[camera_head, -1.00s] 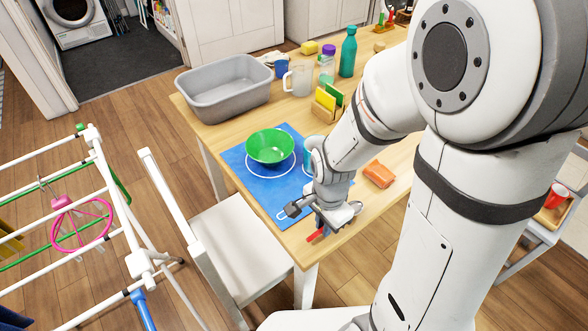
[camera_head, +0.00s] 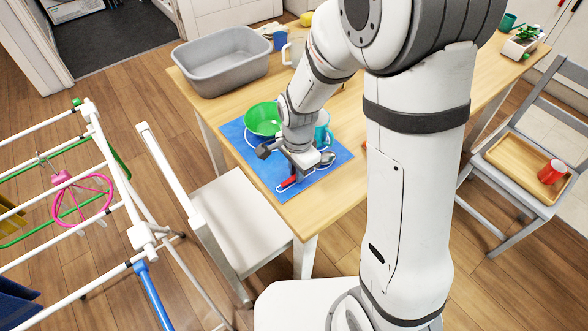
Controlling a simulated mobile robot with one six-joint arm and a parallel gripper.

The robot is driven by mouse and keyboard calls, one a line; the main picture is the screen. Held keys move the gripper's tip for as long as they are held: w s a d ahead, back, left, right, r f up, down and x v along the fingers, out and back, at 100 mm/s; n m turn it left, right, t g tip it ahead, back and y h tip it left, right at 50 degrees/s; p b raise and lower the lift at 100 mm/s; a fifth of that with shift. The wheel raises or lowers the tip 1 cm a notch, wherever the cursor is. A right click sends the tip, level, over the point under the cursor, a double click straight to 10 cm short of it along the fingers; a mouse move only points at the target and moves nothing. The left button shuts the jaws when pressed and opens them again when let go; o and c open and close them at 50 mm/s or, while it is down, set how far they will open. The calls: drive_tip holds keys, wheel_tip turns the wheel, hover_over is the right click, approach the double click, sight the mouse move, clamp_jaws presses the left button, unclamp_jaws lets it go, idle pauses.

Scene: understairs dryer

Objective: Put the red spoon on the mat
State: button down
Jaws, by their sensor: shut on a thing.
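The red spoon (camera_head: 288,183) shows as a short red piece under my gripper (camera_head: 291,175); the rest of it is hidden by the gripper. My gripper is shut on the spoon, over the front part of the blue mat (camera_head: 262,181). I cannot tell whether the spoon touches the mat. The mat lies on the wooden table (camera_head: 340,204) and has white outlines on it. A green bowl (camera_head: 262,119) sits on the mat behind my gripper. A teal cup (camera_head: 322,130) stands at the mat's right side, partly hidden by my arm.
A white chair (camera_head: 238,232) is at the table's front left. A drying rack (camera_head: 112,190) stands farther left. A grey chair (camera_head: 520,165) holds a tray and red cup (camera_head: 552,171).

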drive_tip(key=shift+f, duration=0.2)
drive_tip(key=c, duration=1.5)
unclamp_jaws()
drive_tip(key=shift+o, duration=0.2)
wheel_tip(320, 180, up, 12)
drive_tip(key=r+p, duration=0.1)
drive_tip(key=p, duration=0.1)
drive_tip(key=s+d+r+n+t, duration=0.2)
drive_tip(key=s+d+r+n, duration=0.4)
drive_tip(key=s+d+n, duration=0.5)
drive_tip(key=shift+s+d+t, duration=0.2)
drive_tip(key=shift+s+t, duration=0.1)
drive_tip(key=shift+s, duration=0.15)
drive_tip(key=p+v, duration=0.2)
drive_tip(key=w+p+v, duration=0.1)
drive_tip(key=p+v, duration=0.1)
drive_tip(key=v, duration=0.1)
drive_tip(key=shift+r, duration=0.15)
